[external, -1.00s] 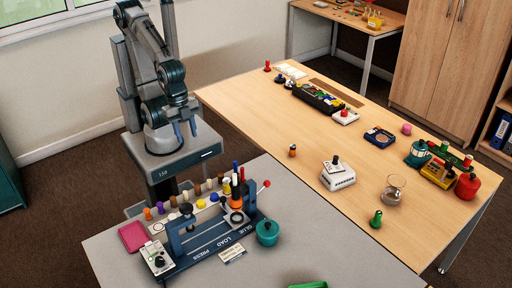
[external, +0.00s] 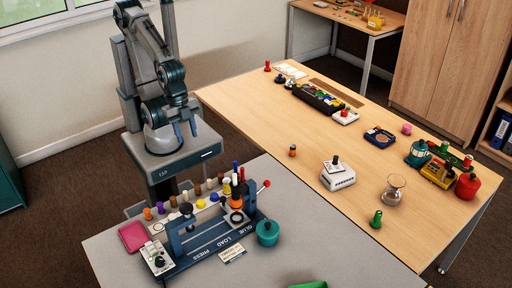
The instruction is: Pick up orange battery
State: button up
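A small upright orange cylinder with a dark band (external: 292,151) stands alone on the wooden table, left of the white device; it looks like the orange battery, but it is too small to be certain. My gripper (external: 186,133) hangs above my base at the left, fingers pointing down. Its two blue-grey fingers are apart with nothing between them. It is well to the left of the orange cylinder and not touching anything.
A white device with a black knob (external: 337,175), a glass vessel (external: 393,189) and a green peg (external: 376,219) stand on the wooden table (external: 250,110). A black tray (external: 318,98) lies farther back. A blue press (external: 205,235) and coloured pegs crowd the grey table.

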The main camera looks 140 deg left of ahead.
jog(key=shift+o, duration=1)
